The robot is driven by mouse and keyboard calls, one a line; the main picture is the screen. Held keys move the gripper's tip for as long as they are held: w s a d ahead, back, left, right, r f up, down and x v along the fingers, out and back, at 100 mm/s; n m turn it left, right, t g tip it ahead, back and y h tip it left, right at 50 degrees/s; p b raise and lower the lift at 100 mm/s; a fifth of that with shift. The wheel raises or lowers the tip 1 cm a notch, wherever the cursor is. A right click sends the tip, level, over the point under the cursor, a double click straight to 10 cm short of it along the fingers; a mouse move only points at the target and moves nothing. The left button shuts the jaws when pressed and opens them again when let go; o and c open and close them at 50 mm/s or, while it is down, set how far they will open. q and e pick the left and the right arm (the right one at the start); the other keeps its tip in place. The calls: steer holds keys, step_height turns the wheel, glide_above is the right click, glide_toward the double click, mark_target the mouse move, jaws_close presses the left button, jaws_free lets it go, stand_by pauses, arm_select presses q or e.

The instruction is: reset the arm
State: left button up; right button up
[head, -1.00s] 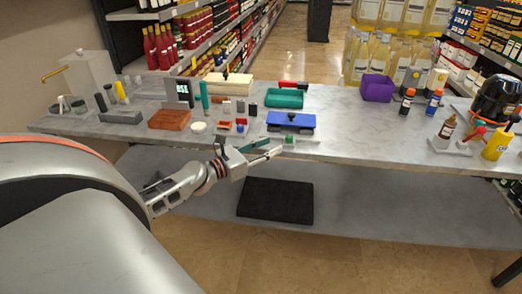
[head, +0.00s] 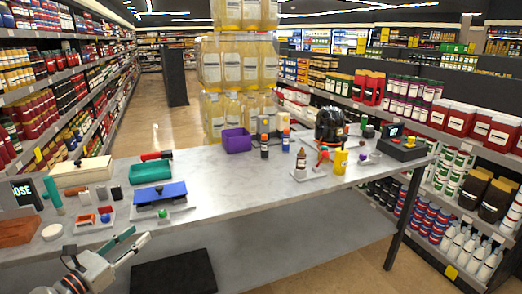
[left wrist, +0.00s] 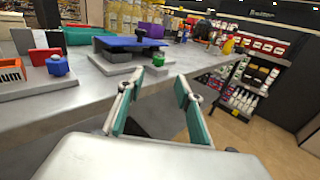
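My left gripper (head: 128,246) is at the lower left of the head view, just in front of the table's front edge. Its two teal-padded fingers are spread apart with nothing between them, as the left wrist view also shows (left wrist: 158,106). A small block with a green knob (head: 163,212) sits on the table near the fingertips, apart from them. A blue-topped box (head: 160,192) stands just behind it. My right gripper is in neither view.
The grey table (head: 240,185) holds a purple bin (head: 237,141), bottles (head: 264,146), a black rounded device (head: 331,125) and a teal box (head: 151,172). A black mat (head: 175,272) lies below. The table's front middle is clear. Stocked shelves (head: 460,125) stand at the right.

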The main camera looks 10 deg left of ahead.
arm_select(q)
steer(key=s+d+f+n+g+y, duration=0.1)
steer(key=s+d+f+n+g, duration=0.2)
steer(key=s+d+f+n, duration=0.8)
steer(key=s+d+f+n+g, duration=0.3)
steer(key=s+d+f+n, duration=0.9)
steer(key=n, duration=1.2)
steer(key=shift+s+d+f+g+y, duration=0.3)
steer(key=shift+d+f+g+y, duration=0.1)
steer(key=shift+d+f, duration=1.25)
steer(key=shift+a+f, duration=0.2)
steer(key=shift+a, duration=0.05)
